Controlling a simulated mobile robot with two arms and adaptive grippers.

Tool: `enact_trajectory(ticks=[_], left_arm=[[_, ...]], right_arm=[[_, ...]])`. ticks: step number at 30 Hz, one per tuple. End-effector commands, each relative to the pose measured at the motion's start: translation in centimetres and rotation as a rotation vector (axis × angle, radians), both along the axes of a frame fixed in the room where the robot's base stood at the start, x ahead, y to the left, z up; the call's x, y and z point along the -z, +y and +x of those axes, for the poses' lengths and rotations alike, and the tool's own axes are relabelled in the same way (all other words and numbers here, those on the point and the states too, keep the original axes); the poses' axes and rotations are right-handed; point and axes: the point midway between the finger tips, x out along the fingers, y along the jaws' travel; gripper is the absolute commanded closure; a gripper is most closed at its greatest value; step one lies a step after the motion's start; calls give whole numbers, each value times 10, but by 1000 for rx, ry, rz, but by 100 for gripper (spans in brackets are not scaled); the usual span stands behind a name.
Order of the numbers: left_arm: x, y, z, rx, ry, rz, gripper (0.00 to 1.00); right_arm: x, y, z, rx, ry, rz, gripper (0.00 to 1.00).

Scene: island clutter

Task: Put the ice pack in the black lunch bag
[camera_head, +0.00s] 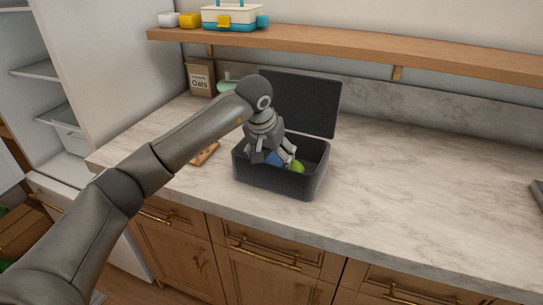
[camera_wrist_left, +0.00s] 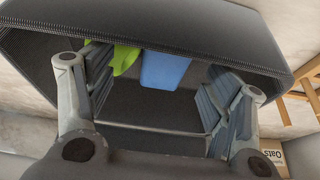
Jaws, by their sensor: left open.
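The black lunch bag (camera_head: 275,182) stands on the counter with its lid raised at the back. My left gripper (camera_head: 279,156) reaches down into its opening. The blue ice pack (camera_head: 273,158) shows inside the bag, partly hidden by the gripper. My right gripper is not in view.
A green item (camera_head: 298,166) is also in the bag, next to the ice pack. A brown oats box (camera_head: 200,78) stands at the back left. A wooden shelf (camera_head: 350,45) runs above the counter.

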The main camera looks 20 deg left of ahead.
Motion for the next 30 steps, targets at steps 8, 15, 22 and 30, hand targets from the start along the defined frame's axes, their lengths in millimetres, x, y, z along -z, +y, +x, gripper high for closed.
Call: enact_trajectory(ticks=[8, 15, 22, 30], left_arm=[[-17, 1, -4, 0, -5, 0, 25], [-64, 3, -23, 0, -6, 0, 25], [-102, 4, -38, -1, -3, 0, 25], [-115, 4, -44, -1, 0, 1, 25]], right_arm=[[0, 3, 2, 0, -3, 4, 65], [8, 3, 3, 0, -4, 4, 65], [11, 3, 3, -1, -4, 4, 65], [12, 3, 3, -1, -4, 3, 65]])
